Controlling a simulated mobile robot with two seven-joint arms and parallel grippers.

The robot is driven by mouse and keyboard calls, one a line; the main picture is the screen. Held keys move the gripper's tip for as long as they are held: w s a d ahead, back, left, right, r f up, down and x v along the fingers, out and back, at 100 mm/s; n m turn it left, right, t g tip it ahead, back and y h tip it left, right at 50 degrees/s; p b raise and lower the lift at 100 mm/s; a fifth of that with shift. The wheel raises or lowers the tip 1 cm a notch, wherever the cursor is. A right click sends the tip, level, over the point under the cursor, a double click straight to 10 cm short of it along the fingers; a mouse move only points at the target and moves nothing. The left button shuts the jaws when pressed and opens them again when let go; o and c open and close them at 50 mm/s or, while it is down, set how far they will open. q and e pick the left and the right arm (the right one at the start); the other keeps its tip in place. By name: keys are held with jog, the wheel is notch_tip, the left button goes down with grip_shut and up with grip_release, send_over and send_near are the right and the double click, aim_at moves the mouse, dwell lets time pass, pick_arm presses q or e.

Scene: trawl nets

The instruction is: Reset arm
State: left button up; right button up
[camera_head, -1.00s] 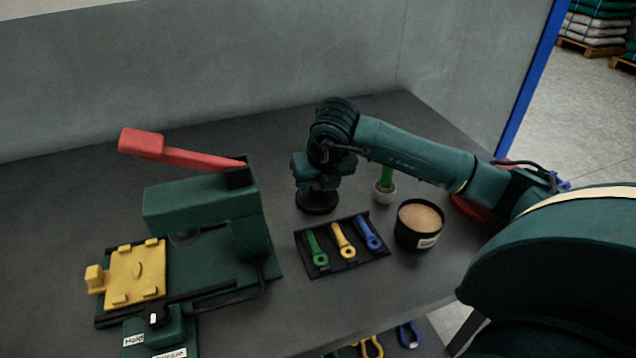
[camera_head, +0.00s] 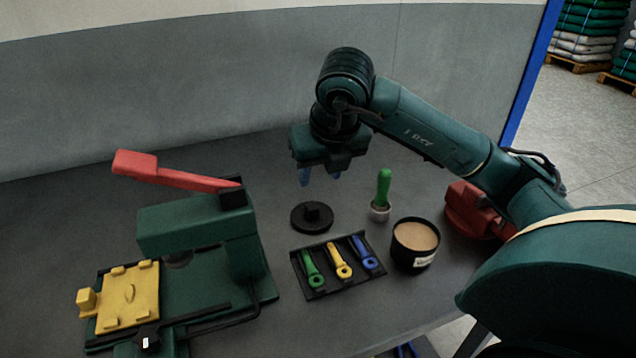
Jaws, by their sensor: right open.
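My right arm comes in from the right over the dark table (camera_head: 60,220). My right gripper (camera_head: 319,176) hangs above the table with its fingers pointing down. It is open and empty, with a gap between its two bluish fingertips. Below it, a black round disc with a small knob (camera_head: 312,217) lies on the table, apart from the fingers. My left gripper is not in view.
A green press (camera_head: 190,228) with a red lever (camera_head: 175,172) and a yellow plate (camera_head: 130,298) stands at left. A black tray (camera_head: 338,265) holds green, yellow and blue tools.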

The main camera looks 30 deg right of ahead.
jog(key=shift+s+r, duration=0.15)
jog(key=shift+r, duration=0.1)
dwell(0.3)
